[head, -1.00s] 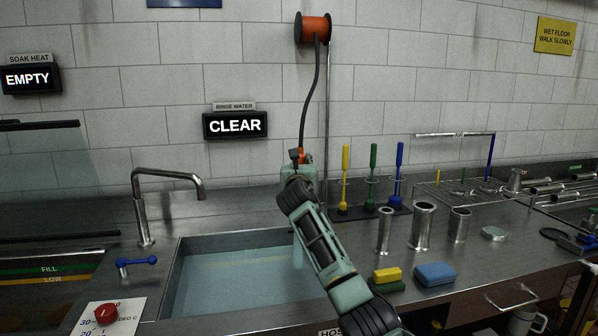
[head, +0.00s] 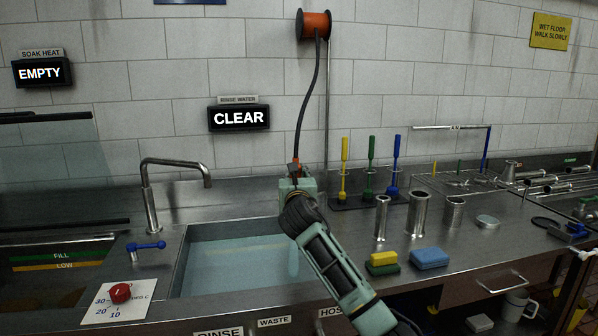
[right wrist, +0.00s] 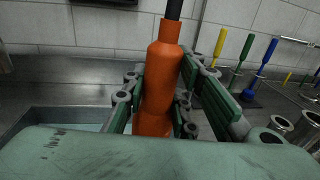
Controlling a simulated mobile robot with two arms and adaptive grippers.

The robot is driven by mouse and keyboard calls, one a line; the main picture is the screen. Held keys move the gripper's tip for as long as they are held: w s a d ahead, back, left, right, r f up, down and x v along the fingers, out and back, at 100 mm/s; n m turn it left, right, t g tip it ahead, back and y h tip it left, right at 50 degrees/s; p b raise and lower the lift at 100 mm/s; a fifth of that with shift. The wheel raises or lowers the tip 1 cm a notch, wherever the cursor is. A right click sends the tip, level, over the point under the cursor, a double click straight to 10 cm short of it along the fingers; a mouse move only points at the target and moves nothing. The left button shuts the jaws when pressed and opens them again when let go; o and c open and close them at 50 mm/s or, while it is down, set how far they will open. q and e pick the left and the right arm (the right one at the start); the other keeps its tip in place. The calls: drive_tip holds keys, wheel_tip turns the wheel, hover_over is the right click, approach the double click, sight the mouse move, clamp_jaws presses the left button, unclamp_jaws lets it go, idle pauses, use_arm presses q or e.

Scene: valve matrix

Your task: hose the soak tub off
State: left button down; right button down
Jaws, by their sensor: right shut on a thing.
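The soak tub (head: 60,262) is at the far left, with green FILL and yellow LOW bands on its wall and a clear panel above it. The sign over it (head: 42,72) reads EMPTY. A dark hose (head: 312,90) hangs from an orange reel (head: 314,25) on the wall down to an orange hose handle (right wrist: 160,80). My right gripper (head: 297,188) is shut around this handle, above the back right of the rinse sink; its fingers flank the handle in the right wrist view (right wrist: 162,95). The handle's lower end is hidden. My left gripper is not in view.
The rinse sink (head: 180,262) holds water, under a sign reading CLEAR. A bent tap (head: 150,200), blue lever (head: 147,246) and red knob (head: 121,292) stand between tub and sink. Brushes, metal cylinders (head: 419,215) and sponges (head: 430,258) stand right of the sink.

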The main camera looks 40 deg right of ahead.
drive_tip(key=s+a+f+n+t+y, duration=0.1)
drive_tip(key=s+a+f, duration=0.5)
drive_tip(key=a, duration=0.7)
drive_tip(key=s+a+f+n+t+y, duration=0.1)
drive_tip(key=s+a+f+n+y, duration=0.3)
drive_tip(key=s+a, duration=0.7)
drive_tip(key=s+a+f+n+t+y, duration=0.1)
drive_tip(key=s+a+f+y, duration=0.5)
drive_tip(key=a, duration=0.8)
wheel_tip(320, 180, down, 3)
drive_tip(key=shift+s+a+f+n+t, duration=0.1)
drive_tip(key=shift+s+a+n+t, duration=0.25)
drive_tip(key=shift+s+n, duration=0.7)
drive_tip(key=shift+s+d+m, duration=0.15)
drive_tip(key=shift+s+m, duration=0.1)
